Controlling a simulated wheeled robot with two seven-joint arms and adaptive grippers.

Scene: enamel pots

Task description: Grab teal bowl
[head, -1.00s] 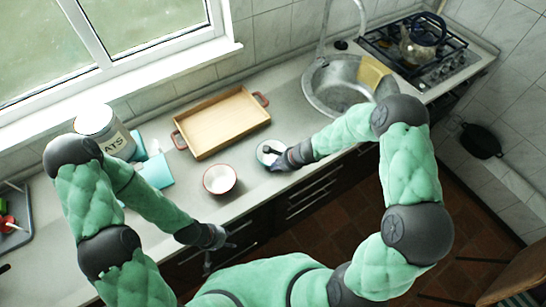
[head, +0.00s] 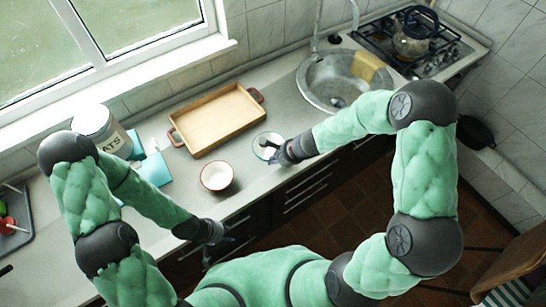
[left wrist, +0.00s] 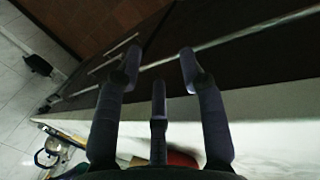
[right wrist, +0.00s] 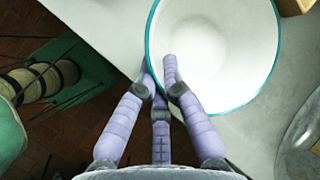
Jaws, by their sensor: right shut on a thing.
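The teal bowl is white inside with a thin teal rim. It stands out large in the right wrist view (right wrist: 222,45) and shows small near the counter's front edge in the head view (head: 263,138). My right gripper (head: 279,150) is shut on its near rim, with one finger inside the bowl and others outside, as the right wrist view (right wrist: 158,75) shows. Whether the bowl touches the counter is hard to tell. My left gripper (head: 210,248) is open and empty in front of the cabinets; its fingers are spread in the left wrist view (left wrist: 160,62).
A red-rimmed white bowl (head: 217,177) stands left of the teal bowl. A wooden tray (head: 216,121) lies behind them. A white canister (head: 97,123) is at the left. The sink (head: 333,82) and stove (head: 432,50) are at the right.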

